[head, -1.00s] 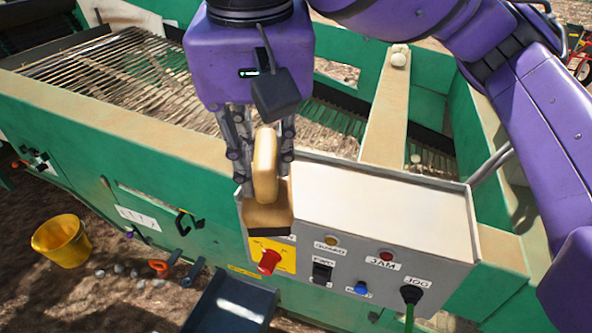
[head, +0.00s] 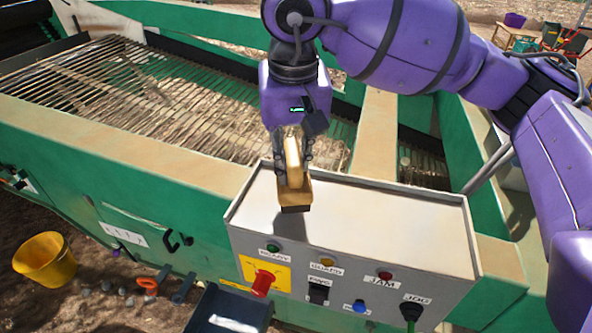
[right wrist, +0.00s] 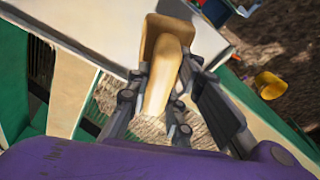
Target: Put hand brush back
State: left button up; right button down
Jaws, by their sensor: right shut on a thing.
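The hand brush (head: 295,194) has a pale wooden handle and block with a dark lower edge. My right gripper (head: 293,168) is shut on its handle and holds it upright, block down, over the left part of the control box's flat top (head: 380,212). A shadow falls on the top just below the brush; I cannot tell whether they touch. In the right wrist view, the brush (right wrist: 162,80) lies between the fingers with its block pointing away, beside the pale box top (right wrist: 108,28). My left gripper is not in view.
The box front carries a red knob (head: 262,283), a blue button (head: 359,306) and a plugged-in cable. The slatted conveyor (head: 170,100) lies behind. A yellow bucket (head: 45,260) stands on the ground at left. The right part of the box top is bare.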

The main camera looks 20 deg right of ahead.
jog(key=shift+w+d+f, duration=0.2)
jog(key=shift+w+f, duration=0.05)
jog(key=shift+f, duration=0.1)
jog(key=f, duration=0.3)
jog(key=shift+w+d+f, duration=0.15)
jog(key=shift+w+d, duration=0.05)
jog(key=shift+w, duration=0.05)
jog(key=shift+f, duration=0.45)
jog(key=c, duration=1.6)
grip_release()
jog(key=shift+o, duration=0.2)
jog(key=r, duration=0.4)
jog(key=s+r, duration=0.1)
jog(key=r, duration=0.7)
jog(key=shift+s+a+r, duration=0.15)
jog(key=shift+s+a, duration=0.05)
jog(key=shift+s, duration=0.2)
